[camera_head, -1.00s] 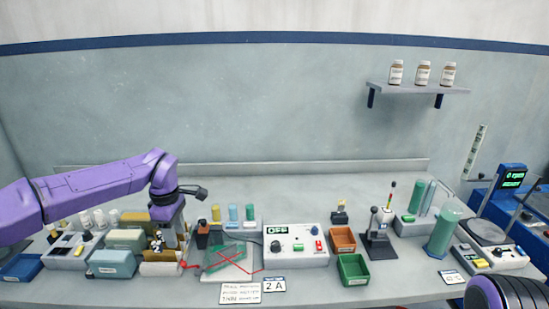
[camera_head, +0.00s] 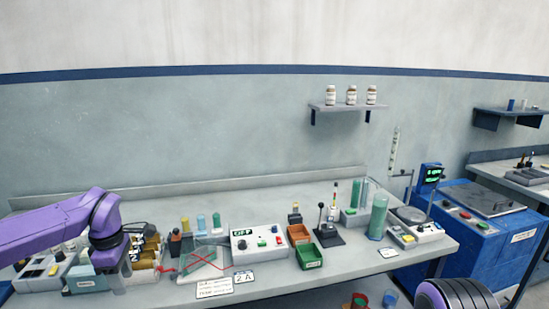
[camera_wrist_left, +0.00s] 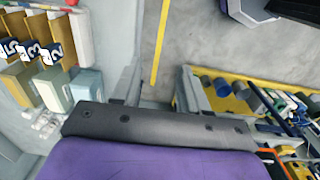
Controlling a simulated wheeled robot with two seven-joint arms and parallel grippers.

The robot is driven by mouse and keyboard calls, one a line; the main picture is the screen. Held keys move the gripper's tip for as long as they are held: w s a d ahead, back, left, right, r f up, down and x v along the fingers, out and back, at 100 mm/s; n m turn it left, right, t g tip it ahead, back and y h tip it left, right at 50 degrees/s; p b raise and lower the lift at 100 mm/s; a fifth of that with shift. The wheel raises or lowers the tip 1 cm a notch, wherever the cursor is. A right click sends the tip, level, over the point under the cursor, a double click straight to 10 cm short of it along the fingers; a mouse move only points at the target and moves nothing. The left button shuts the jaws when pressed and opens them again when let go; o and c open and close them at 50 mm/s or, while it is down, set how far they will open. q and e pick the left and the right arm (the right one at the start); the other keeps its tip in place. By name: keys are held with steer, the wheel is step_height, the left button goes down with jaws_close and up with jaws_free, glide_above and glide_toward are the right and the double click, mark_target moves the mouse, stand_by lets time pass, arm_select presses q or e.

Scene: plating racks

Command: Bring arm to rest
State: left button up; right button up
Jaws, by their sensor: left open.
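My left arm (camera_head: 62,228) is purple and comes in from the left of the head view, over the left end of the bench. Its black wrist ring and purple wrist block cover part of the items there, and its fingers are hard to make out in that view. In the left wrist view my left gripper (camera_wrist_left: 158,86) has its two grey fingers wide apart with nothing between them. Bare floor with a yellow line shows beyond them. A purple and black rounded part of me shows at the bottom right of the head view. My right gripper is not in view.
The bench (camera_head: 330,275) carries a yellow rack (camera_head: 142,272), a control box (camera_head: 258,242), an orange bin (camera_head: 299,234), a green bin (camera_head: 309,256) and a green cylinder (camera_head: 378,216). A shelf (camera_head: 343,107) holds jars. A blue machine (camera_head: 470,235) stands at right.

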arm_select(q)
steer(key=s+d+f+m+t+y+b, duration=0.1)
steer(key=s+d+f+m+t+y, duration=0.15)
steer(key=f, duration=0.75)
steer(key=s+d+f+m+t+y+b, duration=0.15)
steer(key=f+t+y, duration=0.25)
steer(key=f, duration=0.7)
steer(key=s+f+m+g+h+b, duration=0.1)
steer(key=s+f+m, duration=0.2)
steer(key=s, duration=0.6)
steer(key=s+d+f+m+g+h+b, duration=0.1)
steer(key=s+f+m, duration=0.2)
steer(key=s+f, duration=0.5)
steer(key=s+d+f+m+g+h+b, duration=0.1)
steer(key=s+f+m, duration=0.3)
steer(key=s, duration=0.7)
step_height(320, 180, down, 2)
steer(key=shift+s+d+f+b, duration=0.1)
steer(key=shift+s+d+b, duration=0.15)
steer(key=shift+b, duration=0.3)
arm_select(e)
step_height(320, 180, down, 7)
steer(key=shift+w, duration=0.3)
